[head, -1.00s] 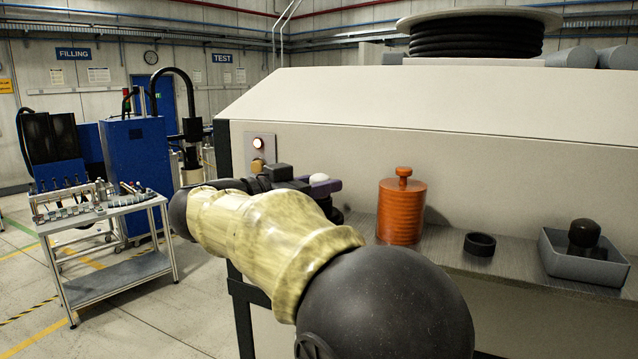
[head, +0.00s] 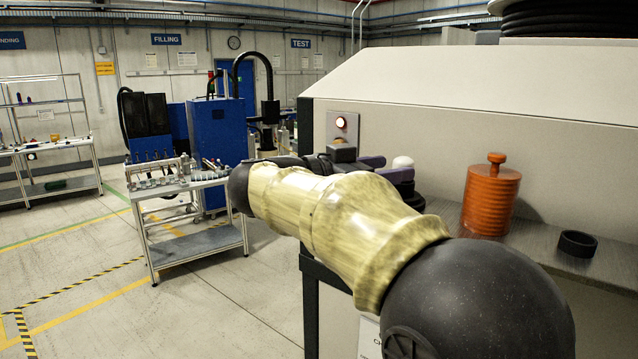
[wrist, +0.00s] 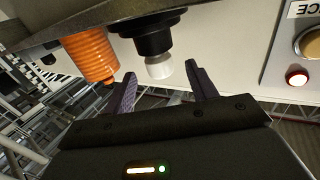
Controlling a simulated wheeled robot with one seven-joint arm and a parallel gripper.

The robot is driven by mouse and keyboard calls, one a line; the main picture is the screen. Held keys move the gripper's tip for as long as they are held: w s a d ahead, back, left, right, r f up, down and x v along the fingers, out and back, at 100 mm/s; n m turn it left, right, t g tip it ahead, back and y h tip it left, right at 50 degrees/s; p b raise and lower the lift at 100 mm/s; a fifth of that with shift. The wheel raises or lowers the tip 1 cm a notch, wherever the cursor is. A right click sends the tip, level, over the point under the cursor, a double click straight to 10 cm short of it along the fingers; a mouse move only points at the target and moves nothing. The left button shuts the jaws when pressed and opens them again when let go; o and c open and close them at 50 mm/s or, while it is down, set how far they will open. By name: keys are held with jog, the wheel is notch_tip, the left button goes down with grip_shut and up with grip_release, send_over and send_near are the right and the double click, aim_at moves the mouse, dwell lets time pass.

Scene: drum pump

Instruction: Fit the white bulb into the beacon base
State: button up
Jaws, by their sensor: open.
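The white bulb (head: 402,162) shows just behind my gripper's fingers in the head view. In the wrist view, which is tilted and upside down, the white bulb (wrist: 159,68) sits at the end of the black stepped beacon base (wrist: 152,38). How deep it sits in the base I cannot tell. My gripper (wrist: 160,73) is open, with one purple finger on each side of the bulb's end and clear gaps showing. In the head view my gripper (head: 391,168) and arm partly hide the dark base.
An orange ribbed cover with a knob (head: 490,195) stands right of the bulb; it also shows in the wrist view (wrist: 92,55). A black ring (head: 577,243) lies farther right on the shelf. A lit panel (head: 342,128) is on the wall behind. A workbench (head: 190,185) stands left.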

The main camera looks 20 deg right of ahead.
jog(key=s+a+b, duration=0.2)
jog(key=a, duration=1.1)
jog(key=shift+a, duration=0.2)
jog(key=shift+s, duration=0.1)
